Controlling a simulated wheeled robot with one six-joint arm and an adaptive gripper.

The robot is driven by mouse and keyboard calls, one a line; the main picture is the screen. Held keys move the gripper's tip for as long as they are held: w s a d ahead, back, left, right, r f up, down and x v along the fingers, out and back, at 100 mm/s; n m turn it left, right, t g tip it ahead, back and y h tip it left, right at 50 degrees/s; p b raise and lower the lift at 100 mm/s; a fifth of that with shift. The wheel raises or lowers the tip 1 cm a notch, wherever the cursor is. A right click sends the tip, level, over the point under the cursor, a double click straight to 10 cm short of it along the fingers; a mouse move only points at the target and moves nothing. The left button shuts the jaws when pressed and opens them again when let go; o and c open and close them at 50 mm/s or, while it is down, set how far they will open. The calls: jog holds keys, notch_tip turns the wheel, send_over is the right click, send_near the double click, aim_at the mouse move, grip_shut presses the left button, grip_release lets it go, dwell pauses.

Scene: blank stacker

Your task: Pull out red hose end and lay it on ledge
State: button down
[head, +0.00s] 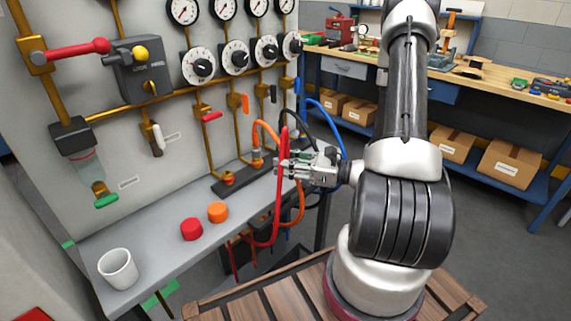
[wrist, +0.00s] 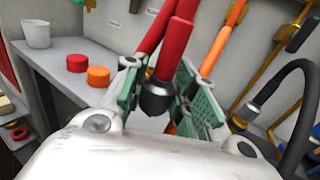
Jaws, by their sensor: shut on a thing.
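The red hose (head: 279,200) hangs in a loop from my gripper (head: 292,166) in front of the ledge's right part. In the wrist view, my gripper (wrist: 160,88) is shut on the red hose end (wrist: 174,48), its green pads on either side. The hose's dark tip (wrist: 157,97) shows between the fingers and points toward the wrist; it appears free of any socket. The grey ledge (head: 150,238) runs below the panel, left of my gripper. It also shows in the wrist view (wrist: 65,72).
A white cup (head: 118,268), a red cap (head: 191,229) and an orange cap (head: 218,212) stand on the ledge. An orange hose (head: 299,205), a black hose (head: 294,115) and a blue hose (head: 332,120) are close to my gripper. Bare ledge lies between cup and caps.

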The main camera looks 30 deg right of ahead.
jog(key=shift+r, duration=1.45)
